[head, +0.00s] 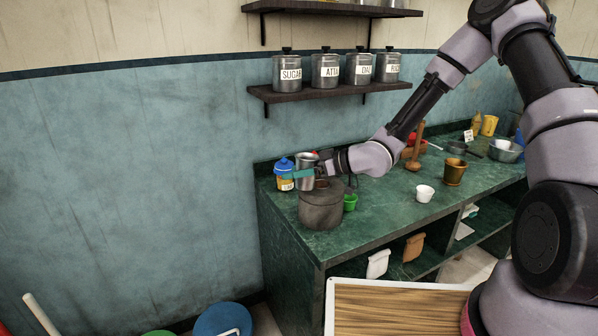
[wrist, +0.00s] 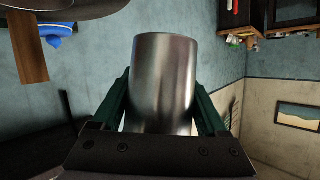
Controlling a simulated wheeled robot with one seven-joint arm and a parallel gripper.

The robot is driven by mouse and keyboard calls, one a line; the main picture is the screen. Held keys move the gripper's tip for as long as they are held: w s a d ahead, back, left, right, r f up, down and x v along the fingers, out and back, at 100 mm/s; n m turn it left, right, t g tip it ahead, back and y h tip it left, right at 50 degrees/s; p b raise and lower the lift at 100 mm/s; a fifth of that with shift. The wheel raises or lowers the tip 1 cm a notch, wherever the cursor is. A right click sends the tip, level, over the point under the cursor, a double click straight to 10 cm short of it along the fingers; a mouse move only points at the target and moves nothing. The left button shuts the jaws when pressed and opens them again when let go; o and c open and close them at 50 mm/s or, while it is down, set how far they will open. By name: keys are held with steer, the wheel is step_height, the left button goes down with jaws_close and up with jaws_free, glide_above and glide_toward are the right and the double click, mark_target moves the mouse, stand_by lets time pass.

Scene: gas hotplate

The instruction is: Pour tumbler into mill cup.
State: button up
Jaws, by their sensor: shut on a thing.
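My gripper (head: 308,172) is shut on a shiny steel tumbler (head: 306,173) and holds it, looking roughly upright, above the left end of the green counter. The tumbler also fills the middle of the wrist view (wrist: 165,82), with a green finger on each side; its contents are hidden. Below the tumbler stands a grey, round stone mill (head: 321,210). A small brownish cup-like part (head: 321,184) shows at the mill's top, just right of and below the tumbler; I cannot tell for sure that it is the mill cup.
A blue-lidded jar (head: 285,176) stands close left of the tumbler. A green cup (head: 350,202) is right of the mill. A white cup (head: 425,193) and a brown pot (head: 455,172) stand farther right. The counter's (head: 385,215) front middle is clear. A shelf (head: 330,92) with canisters hangs above.

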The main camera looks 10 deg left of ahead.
steer(key=shift+w+d+m+g+y, duration=0.2)
steer(key=shift+w+m+y, duration=0.1)
steer(key=shift+m, duration=0.3)
steer(key=shift+w+d+m+g+y, duration=0.1)
steer(key=shift+w+m+g+y, duration=0.15)
steer(key=shift+m, duration=0.35)
steer(key=m, duration=0.1)
steer(key=m+y, duration=0.2)
steer(key=shift+w+d+g, duration=0.25)
steer(key=shift+w, duration=0.1)
steer(key=m, duration=0.1)
steer(key=m+y, duration=0.1)
steer(key=w+m+y, duration=0.1)
steer(key=m, duration=0.1)
steer(key=shift+d, duration=0.3)
steer(key=m, duration=0.1)
steer(key=m+y, duration=0.1)
steer(key=m+t, duration=0.1)
steer(key=m, duration=0.1)
steer(key=shift+w+d+y, duration=0.25)
steer(key=shift+w, duration=0.15)
steer(key=shift+r, duration=0.15)
steer(key=shift+w+d+r+m+t+y, duration=0.15)
steer(key=shift+w+m+t, duration=0.1)
steer(key=shift+m, duration=0.25)
steer(key=shift+w+d+r+m+t+y, duration=0.1)
steer(key=shift+w+r+m+t+y, duration=0.1)
steer(key=shift+m, duration=0.3)
